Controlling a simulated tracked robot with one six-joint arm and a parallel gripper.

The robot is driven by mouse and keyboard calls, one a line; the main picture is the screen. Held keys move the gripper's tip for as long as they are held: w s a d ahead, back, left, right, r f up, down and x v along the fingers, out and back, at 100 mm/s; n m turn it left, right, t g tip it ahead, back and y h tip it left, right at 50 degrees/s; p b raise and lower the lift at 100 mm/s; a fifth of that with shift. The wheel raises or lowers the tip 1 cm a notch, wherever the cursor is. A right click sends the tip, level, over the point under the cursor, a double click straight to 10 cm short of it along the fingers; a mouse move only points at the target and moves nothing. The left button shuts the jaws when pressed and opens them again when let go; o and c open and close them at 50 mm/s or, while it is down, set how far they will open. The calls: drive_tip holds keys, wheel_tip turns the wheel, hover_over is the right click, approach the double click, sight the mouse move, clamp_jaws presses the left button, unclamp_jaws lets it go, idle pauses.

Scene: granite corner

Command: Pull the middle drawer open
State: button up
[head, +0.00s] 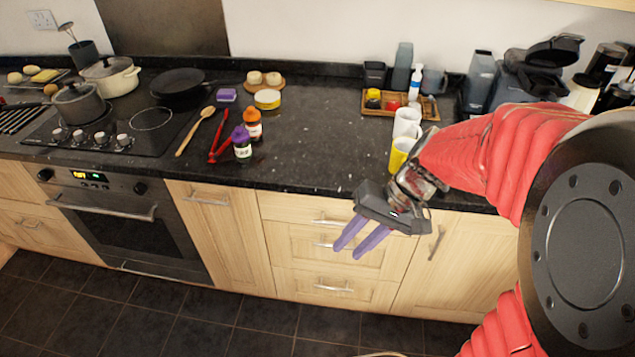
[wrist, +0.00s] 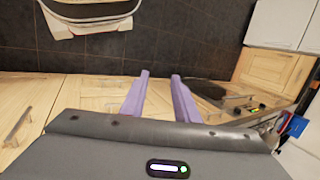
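The middle drawer (head: 295,252) is a pale wood front in a stack of three under the dark counter, and it looks shut. Its metal bar handle (head: 323,244) is partly hidden behind my fingers in the head view. My gripper (head: 348,252) has two purple fingers with a clear gap between them, open and empty. It appears in front of the middle drawer, fingers pointing down and left; the distance to the handle is unclear. The fingers also show in the wrist view (wrist: 160,74), with pale drawer fronts behind them.
The top drawer handle (head: 330,221) is just above and the bottom drawer handle (head: 333,286) below. A cupboard door handle (head: 437,243) stands to the right. The oven (head: 125,220) is at left. A yellow mug (head: 400,155) stands near the counter edge.

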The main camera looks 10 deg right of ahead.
drive_tip(key=w+d+f+m+t+y, duration=0.2)
drive_tip(key=w+d+f+m+t, duration=0.1)
drive_tip(key=f, duration=0.5)
drive_tip(key=w+d+f+m+t+y, duration=0.2)
drive_tip(key=w+d+f+m+t, duration=0.1)
drive_tip(key=f, duration=0.6)
drive_tip(key=w+d+f+m+t+y, duration=0.2)
drive_tip(key=w+d+f+m, duration=0.3)
drive_tip(key=f, duration=0.4)
drive_tip(key=shift+d+f+t+y, duration=0.2)
drive_tip(key=shift+d+t+y, duration=0.15)
drive_tip(key=shift+t, duration=0.25)
drive_tip(key=shift+w, duration=0.1)
drive_tip(key=x, duration=1.3)
drive_tip(key=shift+w+a+f, duration=0.1)
drive_tip(key=shift+w+a, duration=0.15)
drive_tip(key=shift+a, duration=0.05)
clamp_jaws()
